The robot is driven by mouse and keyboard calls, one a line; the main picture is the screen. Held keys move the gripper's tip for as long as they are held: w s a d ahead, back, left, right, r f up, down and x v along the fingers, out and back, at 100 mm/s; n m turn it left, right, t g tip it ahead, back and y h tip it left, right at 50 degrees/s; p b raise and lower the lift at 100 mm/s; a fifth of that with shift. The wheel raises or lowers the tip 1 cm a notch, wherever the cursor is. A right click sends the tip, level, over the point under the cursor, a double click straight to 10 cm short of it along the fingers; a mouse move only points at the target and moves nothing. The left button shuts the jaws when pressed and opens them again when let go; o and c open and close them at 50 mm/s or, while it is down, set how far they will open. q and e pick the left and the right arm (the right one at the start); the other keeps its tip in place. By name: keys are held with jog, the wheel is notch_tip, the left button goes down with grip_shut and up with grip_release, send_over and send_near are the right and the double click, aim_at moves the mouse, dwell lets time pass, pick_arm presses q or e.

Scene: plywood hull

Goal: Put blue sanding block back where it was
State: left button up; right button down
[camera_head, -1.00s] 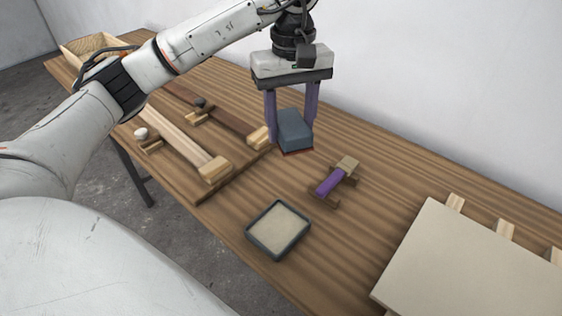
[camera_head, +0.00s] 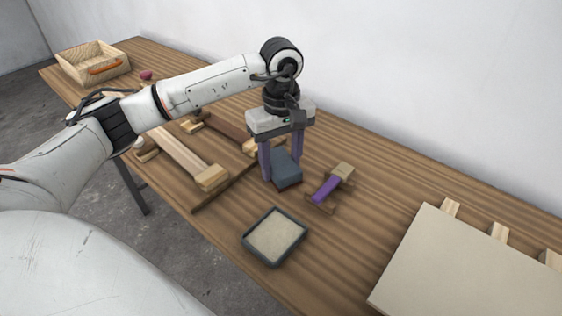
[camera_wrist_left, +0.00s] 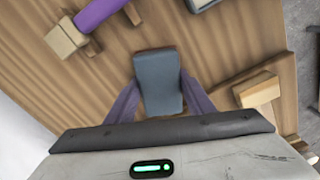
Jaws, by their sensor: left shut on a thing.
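The blue sanding block (camera_head: 286,167) is a blue-grey block with a reddish-brown underside. My left gripper (camera_head: 282,170) is shut on it, with purple fingers on either side. The block is low, at or just above the wooden table; I cannot tell whether it touches. In the left wrist view the block (camera_wrist_left: 158,80) sits between the fingers of the left gripper (camera_wrist_left: 160,97), above bare wood. My right gripper is not in view.
A purple-handled tool (camera_head: 330,186) on a small rack lies just right of the block. A shallow tray (camera_head: 274,237) is in front. Wooden clamp-like pieces (camera_head: 208,177) lie left.

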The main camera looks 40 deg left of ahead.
aim_at(281, 161)
pick_arm(q)
jog(key=shift+f, duration=0.25)
jog(key=o, duration=1.2)
jog(key=shift+r, duration=0.1)
notch_tip(281, 161, up, 12)
jog(key=shift+r, duration=0.2)
